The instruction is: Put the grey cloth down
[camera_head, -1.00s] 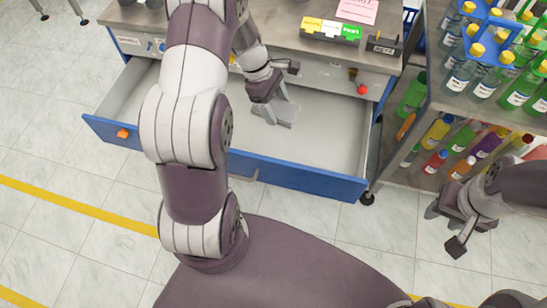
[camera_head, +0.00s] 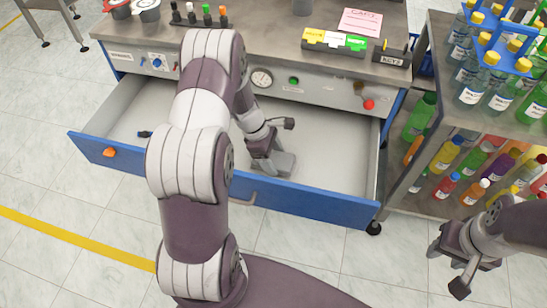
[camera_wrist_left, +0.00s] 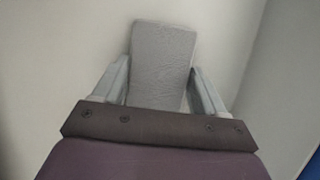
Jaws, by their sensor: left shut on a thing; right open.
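The grey cloth (camera_wrist_left: 162,62) is a folded, flat block between the two fingers of my left gripper (camera_wrist_left: 160,85) in the left wrist view. In the head view my left gripper (camera_head: 273,165) is down inside the open drawer (camera_head: 335,165), and the cloth (camera_head: 283,160) shows at its fingers. The gripper is shut on the cloth. I cannot tell whether the cloth touches the drawer floor. My right gripper (camera_head: 448,268) is open and empty at the lower right, outside the drawer.
The worktop (camera_head: 275,45) overhangs the back. A shelf cart (camera_head: 440,120) with several bottles stands at the right.

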